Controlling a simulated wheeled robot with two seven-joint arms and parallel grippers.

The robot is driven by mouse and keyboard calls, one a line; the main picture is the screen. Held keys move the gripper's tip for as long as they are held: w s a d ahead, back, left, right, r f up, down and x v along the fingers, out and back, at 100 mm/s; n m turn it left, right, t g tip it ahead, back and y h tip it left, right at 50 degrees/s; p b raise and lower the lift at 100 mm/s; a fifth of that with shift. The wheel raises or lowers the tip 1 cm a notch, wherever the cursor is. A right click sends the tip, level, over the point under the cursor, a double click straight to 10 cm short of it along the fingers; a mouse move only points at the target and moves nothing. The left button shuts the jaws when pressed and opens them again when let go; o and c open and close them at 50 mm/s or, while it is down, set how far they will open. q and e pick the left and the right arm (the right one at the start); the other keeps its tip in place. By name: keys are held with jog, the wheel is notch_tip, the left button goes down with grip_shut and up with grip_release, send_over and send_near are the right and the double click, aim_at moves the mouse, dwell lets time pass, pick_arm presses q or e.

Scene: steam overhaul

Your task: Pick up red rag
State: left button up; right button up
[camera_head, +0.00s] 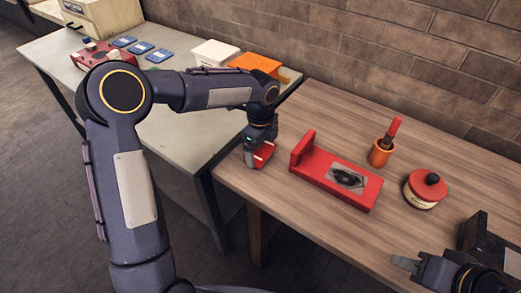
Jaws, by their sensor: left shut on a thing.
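The red rag (265,151) is at the left edge of the wooden table, under my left gripper (257,158). My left gripper points down and is shut on the red rag, and its fingers and wrist hide part of the cloth. I cannot tell whether the rag still touches the table top. My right gripper (400,263) is low at the right, above the table's front part. It appears empty, and the gap between its fingers is not clear.
On the wooden table (320,115) stand a red fixture (335,175) with a dark part, an orange cup (380,154) with a red-handled tool, and a red-lidded tin (425,190). A grey table (165,110) at left holds an orange box (255,65), a white box (215,53) and blue pieces.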

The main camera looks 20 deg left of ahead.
pick_arm(q)
notch_tip(320, 180, up, 3)
jog(key=shift+s+f, duration=0.1)
jog(key=shift+s, duration=0.05)
jog(key=s+a+r, duration=0.1)
jog(key=s+r, duration=0.8)
jog(key=s, duration=0.4)
jog(key=shift+s+r, duration=0.15)
jog(key=shift+s, duration=0.25)
